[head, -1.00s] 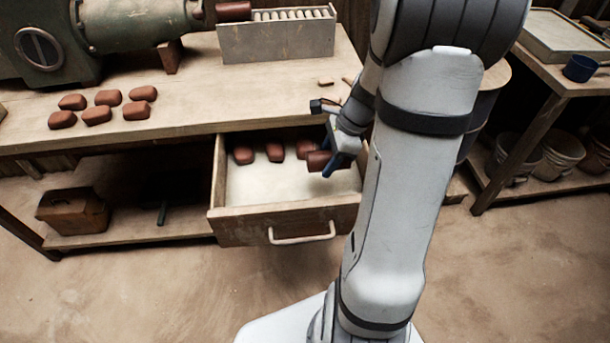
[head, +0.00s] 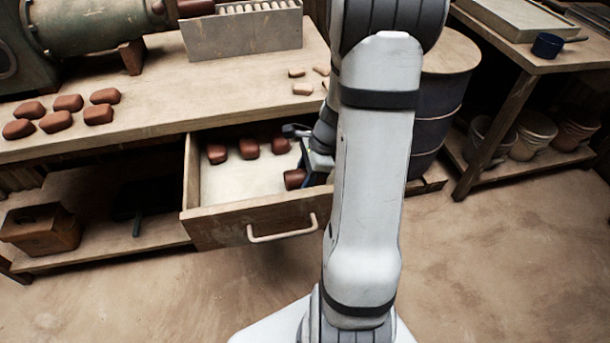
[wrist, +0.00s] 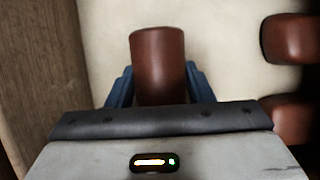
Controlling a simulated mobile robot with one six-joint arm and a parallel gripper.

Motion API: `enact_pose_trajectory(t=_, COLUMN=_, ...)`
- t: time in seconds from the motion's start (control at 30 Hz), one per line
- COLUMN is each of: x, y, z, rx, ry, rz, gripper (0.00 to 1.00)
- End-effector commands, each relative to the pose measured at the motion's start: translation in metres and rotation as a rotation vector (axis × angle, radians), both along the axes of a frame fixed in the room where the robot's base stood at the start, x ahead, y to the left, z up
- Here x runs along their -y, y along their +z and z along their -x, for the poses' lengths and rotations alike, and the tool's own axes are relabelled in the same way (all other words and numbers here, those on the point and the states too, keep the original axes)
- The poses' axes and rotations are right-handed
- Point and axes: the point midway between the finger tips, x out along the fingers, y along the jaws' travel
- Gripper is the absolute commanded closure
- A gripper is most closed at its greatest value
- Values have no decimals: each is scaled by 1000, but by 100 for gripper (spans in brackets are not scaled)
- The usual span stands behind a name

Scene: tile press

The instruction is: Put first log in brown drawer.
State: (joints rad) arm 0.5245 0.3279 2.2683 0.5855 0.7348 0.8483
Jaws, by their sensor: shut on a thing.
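The brown drawer (head: 212,228) is pulled out below the bench top, with a pale floor inside and a metal handle. My gripper (wrist: 160,92) is shut on a red-brown clay log (wrist: 158,60), one blue finger on each side of it. In the head view the log (head: 294,179) is inside the drawer's outline, at its right part, and my arm hides most of the gripper. I cannot tell whether the log touches the drawer floor. Several other red-brown pieces (head: 249,148) lie along the back of the drawer.
Several clay lumps (head: 68,103) lie on the bench top (head: 180,95) at left. A grey box with rollers (head: 243,37) and a green machine (head: 85,28) stand behind. A blue barrel (head: 432,125) stands right of my arm. The drawer's front middle floor is bare.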

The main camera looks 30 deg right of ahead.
Motion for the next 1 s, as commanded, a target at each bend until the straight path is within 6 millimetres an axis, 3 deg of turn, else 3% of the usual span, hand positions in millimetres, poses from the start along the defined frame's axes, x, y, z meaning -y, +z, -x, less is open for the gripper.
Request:
enact_pose_trajectory(t=0.3, x=0, y=-1, z=0, rx=0, ry=-1, rz=0, gripper=31)
enact_pose_trajectory(t=0.57, x=0, y=2, z=0, rx=0, ry=-1, rz=0, gripper=31)
enact_pose_trajectory(t=0.73, x=8, y=22, z=2, rx=2, ry=-3, rz=2, gripper=31)
enact_pose_trajectory(t=1.0, x=30, y=77, z=8, rx=2, ry=-3, rz=1, gripper=31)
